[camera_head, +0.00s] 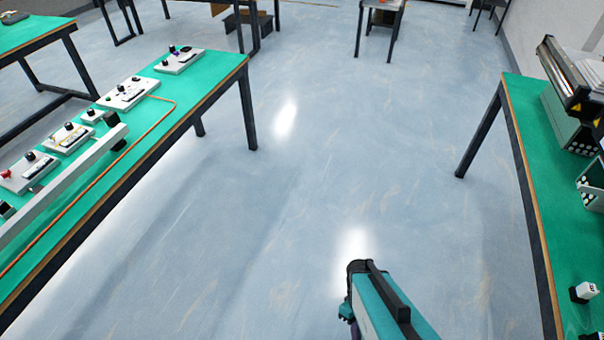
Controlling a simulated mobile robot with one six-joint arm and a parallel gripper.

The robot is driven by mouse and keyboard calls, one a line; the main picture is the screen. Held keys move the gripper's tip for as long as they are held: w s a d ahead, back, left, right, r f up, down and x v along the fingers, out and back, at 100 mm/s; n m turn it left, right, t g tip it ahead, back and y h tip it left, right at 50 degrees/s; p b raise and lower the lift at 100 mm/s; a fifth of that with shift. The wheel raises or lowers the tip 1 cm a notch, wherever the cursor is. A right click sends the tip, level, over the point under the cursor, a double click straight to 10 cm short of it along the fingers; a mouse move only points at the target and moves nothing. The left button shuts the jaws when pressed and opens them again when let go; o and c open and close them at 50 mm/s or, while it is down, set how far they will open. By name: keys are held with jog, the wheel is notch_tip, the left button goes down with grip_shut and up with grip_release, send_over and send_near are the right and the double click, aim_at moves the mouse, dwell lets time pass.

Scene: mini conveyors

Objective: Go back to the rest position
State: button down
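Part of my own arm (385,305), teal, white and black, reaches in from the bottom edge, right of the middle. It is above the open floor, between the two green tables and apart from both. No gripper fingers can be made out, and nothing held is visible.
A long green table (215,88) on the left carries several white control boxes (126,93) and an orange cable (150,128). A green table (520,130) on the right holds a conveyor-like machine (572,95) and a small white block (584,292). The floor (330,150) between is clear.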

jog(key=m, duration=0.8)
jog(key=shift+w+a+f+t, duration=0.1)
jog(key=shift+w+a+t, duration=0.2)
jog(key=shift+w+a, duration=0.1)
jog(key=shift+s, duration=0.1)
